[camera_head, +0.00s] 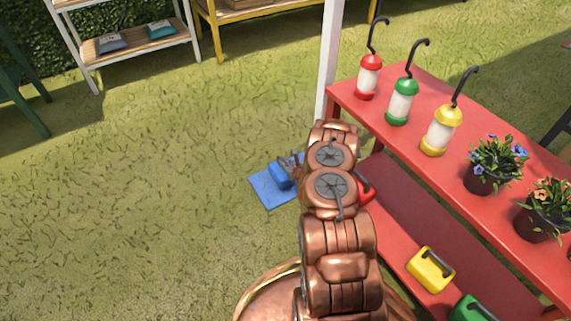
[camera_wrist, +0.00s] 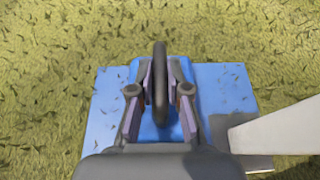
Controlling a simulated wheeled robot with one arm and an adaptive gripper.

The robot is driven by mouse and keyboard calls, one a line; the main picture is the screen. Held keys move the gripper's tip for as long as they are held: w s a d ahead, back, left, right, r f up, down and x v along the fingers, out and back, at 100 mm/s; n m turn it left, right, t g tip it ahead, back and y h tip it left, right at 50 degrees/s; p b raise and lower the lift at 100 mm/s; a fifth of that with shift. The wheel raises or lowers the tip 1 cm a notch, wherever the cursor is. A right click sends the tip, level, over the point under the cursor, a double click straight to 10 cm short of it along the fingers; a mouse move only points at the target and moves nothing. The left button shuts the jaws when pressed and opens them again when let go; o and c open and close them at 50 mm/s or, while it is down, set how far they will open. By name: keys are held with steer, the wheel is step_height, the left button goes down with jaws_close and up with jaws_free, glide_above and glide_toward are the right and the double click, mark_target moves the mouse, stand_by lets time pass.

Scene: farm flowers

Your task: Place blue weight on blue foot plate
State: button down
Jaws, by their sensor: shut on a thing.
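The blue weight (camera_head: 281,175) is a small block with a dark handle, low over the blue foot plate (camera_head: 268,192) in the head view. The plate is a flat blue sheet on the grass, partly hidden by my arm. In the wrist view my gripper (camera_wrist: 160,88) is shut on the weight's dark upright handle. The weight's blue body (camera_wrist: 150,130) shows beneath the fingers, over the middle of the foot plate (camera_wrist: 230,90). Whether the weight touches the plate cannot be told. In the head view the gripper is mostly hidden behind my arm.
A white post (camera_head: 328,70) stands beside the plate. The red shelf (camera_head: 440,215) to the right holds lanterns, flower pots, a yellow weight (camera_head: 431,269), a green weight (camera_head: 473,309) and a partly hidden red weight (camera_head: 366,190). Grass to the left is open.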

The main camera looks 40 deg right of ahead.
steer(key=shift+w+f, duration=0.1)
steer(key=shift+f, duration=0.8)
steer(key=shift+b, duration=0.3)
steer(key=c, duration=1.1)
jaws_free()
steer(key=shift+f, duration=0.2)
steer(key=shift+c, duration=0.2)
steer(key=shift+r, duration=0.1)
